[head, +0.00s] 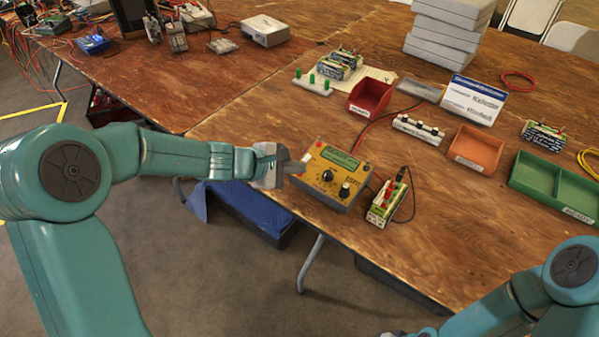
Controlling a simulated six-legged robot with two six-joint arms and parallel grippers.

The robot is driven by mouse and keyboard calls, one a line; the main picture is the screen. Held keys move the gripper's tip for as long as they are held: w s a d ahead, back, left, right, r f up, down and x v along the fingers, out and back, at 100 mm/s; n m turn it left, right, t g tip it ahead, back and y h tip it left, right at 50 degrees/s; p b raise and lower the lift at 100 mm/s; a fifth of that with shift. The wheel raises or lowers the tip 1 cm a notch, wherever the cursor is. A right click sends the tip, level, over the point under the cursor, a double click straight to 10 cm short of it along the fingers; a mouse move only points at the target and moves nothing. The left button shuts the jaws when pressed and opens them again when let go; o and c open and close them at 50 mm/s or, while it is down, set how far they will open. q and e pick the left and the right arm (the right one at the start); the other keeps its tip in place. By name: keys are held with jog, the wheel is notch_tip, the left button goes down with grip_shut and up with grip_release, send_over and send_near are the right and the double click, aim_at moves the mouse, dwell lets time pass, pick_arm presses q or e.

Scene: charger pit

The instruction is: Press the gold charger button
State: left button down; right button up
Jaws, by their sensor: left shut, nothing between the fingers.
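The gold charger (318,190) sits near the front edge of the wooden table, with a green display, two dark knobs and small coloured terminals on its face. Which small part is its button I cannot tell at this size. My left gripper (298,167) reaches in from the left and is shut and empty. Its tips are at the charger's left side, by the lower left of the display; whether they touch it I cannot tell. My right arm is low at the right, its gripper (394,333) barely showing at the bottom edge.
A battery pack with clips (387,203) stands just right of the charger, with dark leads beside it. Behind are a red bin (370,97), an orange tray (476,148) and a green tray (552,180). A white sign (474,100) stands farther back.

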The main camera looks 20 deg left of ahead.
pick_arm(q)
jog(key=shift+f, duration=0.2)
jog(key=shift+r, duration=0.15)
dwell(0.3)
jog(key=shift+s+r+p, duration=0.1)
jog(key=shift+r+p, duration=0.25)
jog(key=shift+r, duration=0.3)
jog(key=r+p, duration=0.2)
jog(key=r, duration=0.1)
jog(key=s+r+p, duration=0.1)
jog(key=r, duration=0.1)
jog(key=shift+a+p, duration=0.2)
jog(key=shift+p, duration=0.2)
jog(key=shift+w+f, duration=0.1)
dwell(0.4)
